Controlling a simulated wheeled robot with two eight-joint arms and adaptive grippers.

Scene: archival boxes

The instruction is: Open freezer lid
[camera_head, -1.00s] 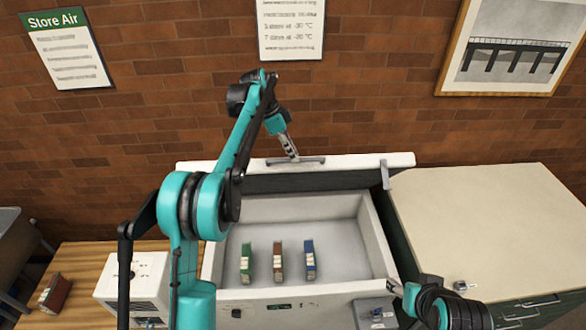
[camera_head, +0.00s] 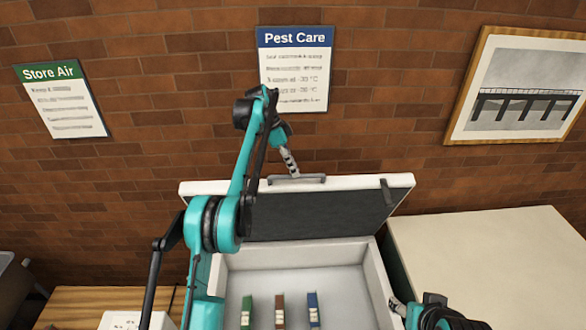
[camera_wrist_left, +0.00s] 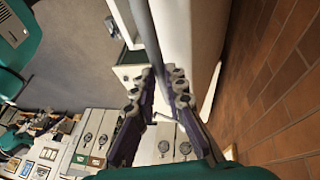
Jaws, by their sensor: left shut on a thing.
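The freezer lid (camera_head: 335,207) stands raised at the back of the chest freezer (camera_head: 376,275), with its dark inner face toward me. A grey bar handle (camera_head: 311,179) runs along the lid's upper edge. My left gripper (camera_head: 292,172) is shut on this handle. In the left wrist view my left gripper's fingers (camera_wrist_left: 163,85) close around the grey handle bar (camera_wrist_left: 148,35). My right gripper (camera_head: 397,307) is at the freezer's right side, low in the head view; its fingers are too small and partly cut off to tell their state.
Inside the freezer stand a green box (camera_head: 246,312), a brown box (camera_head: 280,311) and a blue box (camera_head: 313,309). A pale cabinet top (camera_head: 490,265) lies to the right, clear. A wooden table (camera_head: 80,300) is at left. The brick wall (camera_head: 400,130) rises behind the lid.

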